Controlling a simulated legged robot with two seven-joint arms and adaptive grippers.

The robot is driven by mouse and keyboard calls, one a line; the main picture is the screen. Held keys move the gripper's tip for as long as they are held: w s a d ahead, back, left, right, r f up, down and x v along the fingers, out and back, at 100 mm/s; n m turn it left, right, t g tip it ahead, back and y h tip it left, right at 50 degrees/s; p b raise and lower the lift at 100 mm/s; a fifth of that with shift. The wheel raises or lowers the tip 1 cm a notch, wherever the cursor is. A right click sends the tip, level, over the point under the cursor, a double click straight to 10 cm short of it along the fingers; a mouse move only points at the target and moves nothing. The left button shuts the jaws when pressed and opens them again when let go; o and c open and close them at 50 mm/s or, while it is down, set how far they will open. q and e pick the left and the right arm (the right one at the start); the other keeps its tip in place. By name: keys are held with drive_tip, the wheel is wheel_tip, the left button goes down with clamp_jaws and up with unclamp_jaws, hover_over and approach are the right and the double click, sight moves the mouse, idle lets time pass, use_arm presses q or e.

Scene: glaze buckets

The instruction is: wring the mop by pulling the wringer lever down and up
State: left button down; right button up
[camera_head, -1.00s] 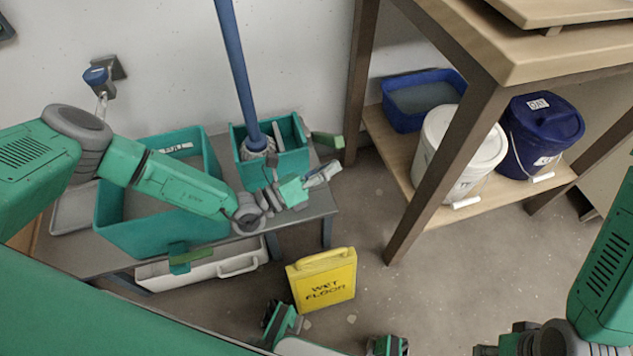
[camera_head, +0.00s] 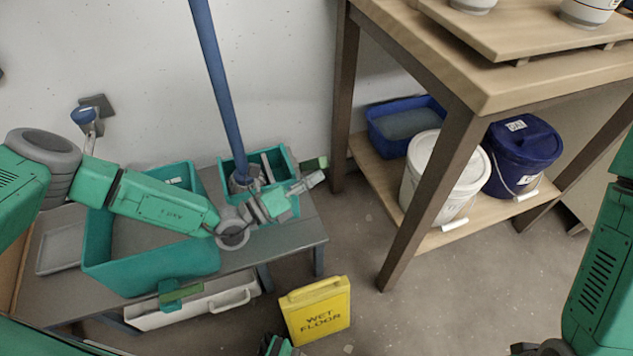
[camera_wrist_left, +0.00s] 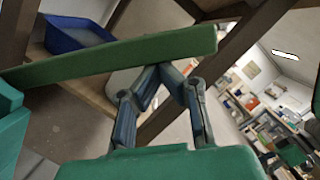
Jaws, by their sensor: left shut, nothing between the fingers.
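The mop's blue pole (camera_head: 217,85) stands slightly tilted, its grey head (camera_head: 243,181) in the small teal wringer bucket (camera_head: 283,160) on the low bench. A green lever bar (camera_head: 315,163) sticks out at the bucket's right. My left gripper (camera_head: 318,179) is shut and empty, just in front of and below the lever's end. In the left wrist view a long green bar, apparently the lever (camera_wrist_left: 110,58), crosses just beyond the closed fingertips (camera_wrist_left: 166,70); I cannot tell whether they touch. My arm hides part of the bucket.
A large teal tub (camera_head: 150,275) stands left on the grey bench (camera_head: 285,247). A yellow wet-floor sign (camera_head: 317,310) is on the floor in front. A wooden table (camera_head: 480,85) at right has a white bucket (camera_head: 425,185), blue bucket (camera_head: 525,150) and blue tray (camera_head: 385,140) below.

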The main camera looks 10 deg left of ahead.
use_arm(q)
drive_tip(key=w+a+r+n+y+p, duration=0.1)
drive_tip(key=w+a+r+n, duration=0.3)
drive_tip(key=w+r, duration=0.1)
drive_tip(key=shift+w+r, duration=0.15)
drive_tip(key=shift+w, duration=0.4)
